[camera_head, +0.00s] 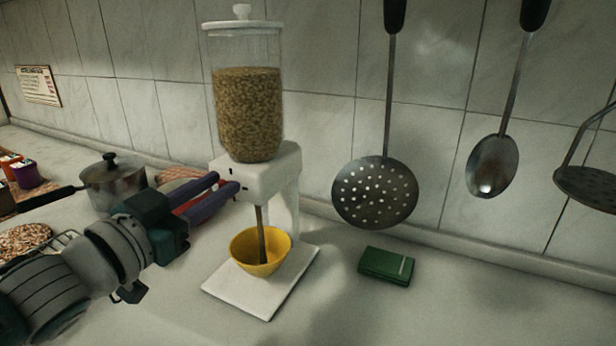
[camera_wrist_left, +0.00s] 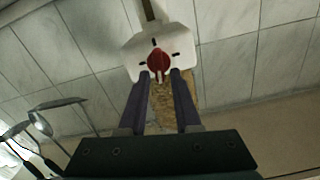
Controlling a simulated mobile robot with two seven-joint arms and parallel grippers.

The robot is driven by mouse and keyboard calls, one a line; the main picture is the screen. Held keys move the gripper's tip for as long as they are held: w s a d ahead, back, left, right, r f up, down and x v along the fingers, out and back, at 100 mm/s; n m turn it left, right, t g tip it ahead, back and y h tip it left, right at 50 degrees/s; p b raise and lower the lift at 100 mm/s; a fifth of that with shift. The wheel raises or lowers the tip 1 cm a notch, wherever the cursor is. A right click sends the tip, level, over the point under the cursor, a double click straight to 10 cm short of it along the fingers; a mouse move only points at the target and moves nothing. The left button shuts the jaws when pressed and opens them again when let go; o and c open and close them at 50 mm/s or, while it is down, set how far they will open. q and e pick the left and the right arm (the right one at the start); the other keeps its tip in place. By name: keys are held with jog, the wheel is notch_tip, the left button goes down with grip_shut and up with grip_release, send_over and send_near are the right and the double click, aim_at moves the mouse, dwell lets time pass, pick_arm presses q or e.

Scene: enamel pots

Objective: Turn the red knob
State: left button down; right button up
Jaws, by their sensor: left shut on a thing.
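The red knob (camera_wrist_left: 157,60) sits on the white face of the dispenser (camera_wrist_left: 180,45) in the left wrist view. Marks are set around it. In the head view the knob is hidden by my fingers. My left gripper (camera_head: 225,184) reaches in from the left to the dispenser's white body (camera_head: 262,165). It also shows in the left wrist view (camera_wrist_left: 159,76), its two fingers shut on the knob. A clear jar (camera_head: 248,110) of brown grains tops the dispenser. A brown column runs from under the body into a yellow bowl (camera_head: 270,262). My right gripper is not in view.
The bowl stands on the dispenser's white base (camera_head: 245,305). A green box (camera_head: 386,265) lies to the right. A skimmer (camera_head: 375,192) and a ladle (camera_head: 492,165) hang at the tiled wall. A lidded pot (camera_head: 113,185) stands at the left. The front right counter is clear.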

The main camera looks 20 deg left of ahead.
pick_arm(q)
jog(key=shift+d+f+m+b, duration=0.25)
jog(key=shift+m+b, duration=0.3)
jog(key=shift+m, duration=2)
jog(key=shift+d+f+m+b, duration=0.15)
jog(key=shift+f+m+b, duration=0.35)
jog(key=shift+m, duration=2)
jog(key=shift+d+f+m+b, duration=0.2)
jog(key=shift+m+b, duration=0.45)
jog(key=shift+m, duration=1.9)
jog(key=shift+r, duration=0.1)
jog(key=c, duration=0.9)
grip_release()
jog(key=shift+s, duration=0.2)
